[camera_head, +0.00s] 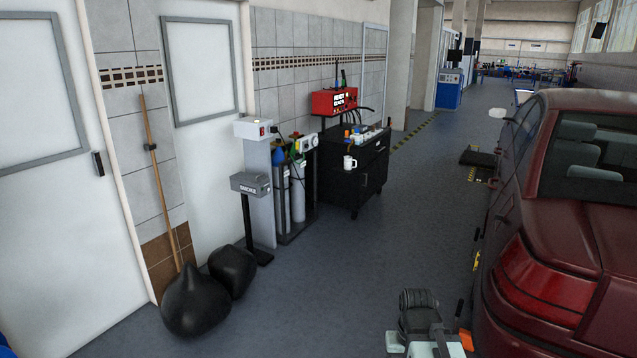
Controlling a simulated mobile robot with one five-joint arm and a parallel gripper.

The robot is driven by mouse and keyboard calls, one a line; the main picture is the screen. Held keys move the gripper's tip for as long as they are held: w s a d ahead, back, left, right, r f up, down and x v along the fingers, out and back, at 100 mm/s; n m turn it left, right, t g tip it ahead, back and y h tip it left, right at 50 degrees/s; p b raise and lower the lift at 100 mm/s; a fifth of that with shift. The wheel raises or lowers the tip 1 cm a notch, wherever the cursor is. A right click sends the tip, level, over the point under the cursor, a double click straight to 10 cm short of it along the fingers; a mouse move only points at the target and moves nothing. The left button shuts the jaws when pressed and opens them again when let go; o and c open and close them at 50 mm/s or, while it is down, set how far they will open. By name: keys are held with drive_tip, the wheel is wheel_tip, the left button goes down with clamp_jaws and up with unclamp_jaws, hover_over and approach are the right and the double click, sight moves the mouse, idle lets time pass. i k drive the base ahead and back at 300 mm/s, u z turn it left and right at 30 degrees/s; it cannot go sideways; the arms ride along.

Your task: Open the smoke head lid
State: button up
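A grey box marked SMOKE (250,184) sits on top of a thin black stand (249,223), left of centre near the wall. Its top looks closed, though the lid's edge is too small to make out. Part of my folded arm (418,304) shows at the bottom, right of centre, well apart from the box. I cannot make out the fingertips of my gripper there, or whether they are open.
Two black bags (195,302) lie on the floor in front of the stand. Gas bottles (298,190) and a black cabinet (337,172) stand behind it. A dark red car (560,240) fills the right side. The floor between is clear.

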sight(249, 178)
drive_tip(key=u, duration=0.3)
drive_tip(key=i, duration=2.45)
drive_tip(key=u, duration=0.45)
drive_tip(key=i, duration=2.7)
drive_tip(key=u, duration=0.2)
